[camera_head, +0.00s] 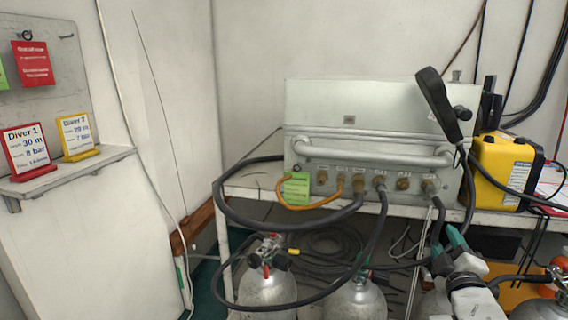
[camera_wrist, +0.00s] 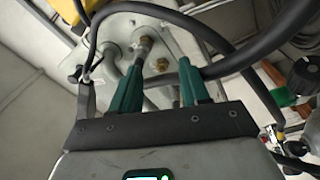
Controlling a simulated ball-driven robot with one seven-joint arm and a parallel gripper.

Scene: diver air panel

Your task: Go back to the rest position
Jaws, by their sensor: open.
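My gripper (camera_head: 447,250) is at the lower right in the head view, low in front of the silver air panel (camera_head: 350,105), near the hoses hanging from its right end. Its two green fingers stand apart in the wrist view (camera_wrist: 160,62), with nothing clearly held between them. Beyond the fingertips the wrist view shows a hose fitting (camera_wrist: 144,48) and a thick black hose (camera_wrist: 245,58). I cannot tell whether a finger touches a hose. The panel's front has a row of brass and dark fittings (camera_head: 403,184) with hoses on several of them.
Gas cylinders (camera_head: 267,290) stand under the bench (camera_head: 240,187), with coiled hoses behind. A black handset (camera_head: 437,105) rises at the panel's right, beside a yellow case (camera_head: 500,170). Diver signs (camera_head: 28,150) stand on a left shelf (camera_head: 70,172).

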